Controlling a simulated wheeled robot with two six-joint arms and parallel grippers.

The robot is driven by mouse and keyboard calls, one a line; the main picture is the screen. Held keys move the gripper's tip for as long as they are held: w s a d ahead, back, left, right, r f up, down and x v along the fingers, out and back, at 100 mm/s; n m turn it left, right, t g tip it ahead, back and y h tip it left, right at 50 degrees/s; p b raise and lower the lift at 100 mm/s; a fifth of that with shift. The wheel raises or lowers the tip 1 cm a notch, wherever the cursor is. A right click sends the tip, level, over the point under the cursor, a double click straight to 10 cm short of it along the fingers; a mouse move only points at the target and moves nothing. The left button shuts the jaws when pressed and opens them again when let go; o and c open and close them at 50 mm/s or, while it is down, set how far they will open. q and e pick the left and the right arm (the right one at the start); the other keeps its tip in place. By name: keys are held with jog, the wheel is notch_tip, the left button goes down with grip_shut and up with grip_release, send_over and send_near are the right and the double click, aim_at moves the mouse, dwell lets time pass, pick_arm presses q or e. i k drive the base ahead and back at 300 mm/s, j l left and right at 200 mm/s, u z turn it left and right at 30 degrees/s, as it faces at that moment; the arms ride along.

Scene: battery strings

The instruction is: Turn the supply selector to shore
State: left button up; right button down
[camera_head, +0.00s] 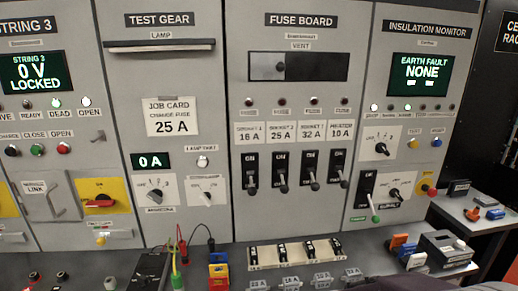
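On the insulation monitor panel, one black rotary knob (382,146) sits on a white plate in the middle. A second black rotary knob (396,193) sits lower, beside a black lever switch (366,187) with a green tip. Two more rotary knobs, a left one (156,193) and a right one (207,196), are on the test gear panel. Neither of my grippers is in view.
The fuse board has a row of black lever switches (281,175). A red knob on a yellow plate (428,189) is at the insulation panel's lower right. A bench with fuse holders (296,253), leads and a dark box (446,249) runs along the bottom.

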aim_at(394, 193)
jog(key=z, duration=1.35)
